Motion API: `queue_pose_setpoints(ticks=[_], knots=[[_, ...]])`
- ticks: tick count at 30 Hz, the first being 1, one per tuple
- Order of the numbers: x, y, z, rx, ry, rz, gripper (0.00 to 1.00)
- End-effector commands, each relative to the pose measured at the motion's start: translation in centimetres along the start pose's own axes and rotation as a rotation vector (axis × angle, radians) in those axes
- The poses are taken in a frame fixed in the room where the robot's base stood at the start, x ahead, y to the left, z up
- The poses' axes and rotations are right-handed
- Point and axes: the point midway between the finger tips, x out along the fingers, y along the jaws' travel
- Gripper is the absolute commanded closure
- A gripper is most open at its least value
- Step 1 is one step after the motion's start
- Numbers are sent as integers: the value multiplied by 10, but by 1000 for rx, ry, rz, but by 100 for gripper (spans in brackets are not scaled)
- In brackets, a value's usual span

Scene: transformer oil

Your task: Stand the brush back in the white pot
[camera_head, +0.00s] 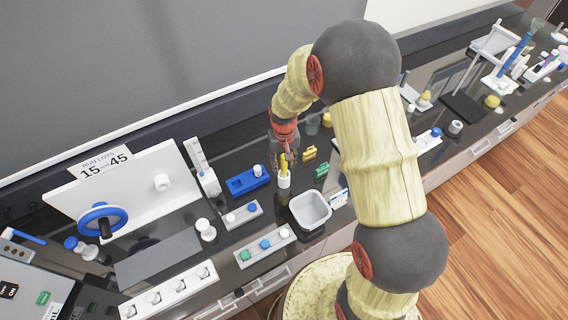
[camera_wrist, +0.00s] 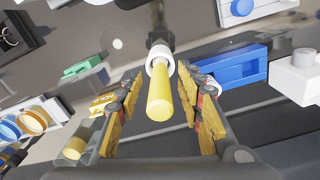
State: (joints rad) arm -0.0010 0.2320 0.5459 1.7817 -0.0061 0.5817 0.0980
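The brush (camera_wrist: 160,95) shows as a thick yellow handle pointing up toward the wrist camera. Its far end goes into the white pot (camera_wrist: 160,57), whose rim rings it. In the head view the yellow handle (camera_head: 283,164) rises from the white pot (camera_head: 284,181), which stands upright on the dark counter. My gripper (camera_wrist: 160,73) is open, with one finger on each side of the handle and visible gaps to both. In the head view my gripper (camera_head: 284,151) is right above the pot. The bristles are not visible.
A blue tray (camera_head: 247,182) lies left of the pot. A grey bin (camera_head: 310,209) stands in front. A rack with colored caps (camera_head: 265,246) is at the front left.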

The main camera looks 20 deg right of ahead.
Motion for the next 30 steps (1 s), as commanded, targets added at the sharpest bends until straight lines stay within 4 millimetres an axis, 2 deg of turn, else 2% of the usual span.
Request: queue_pose_setpoints(ticks=[7,11,14,24,30], knots=[[0,0,0,0,0,0,62],[-8,0,-1,0,2,0,62],[-23,0,-1,0,4,0,62],[-90,0,-1,0,4,0,62],[-114,0,-1,0,1,0,62]])
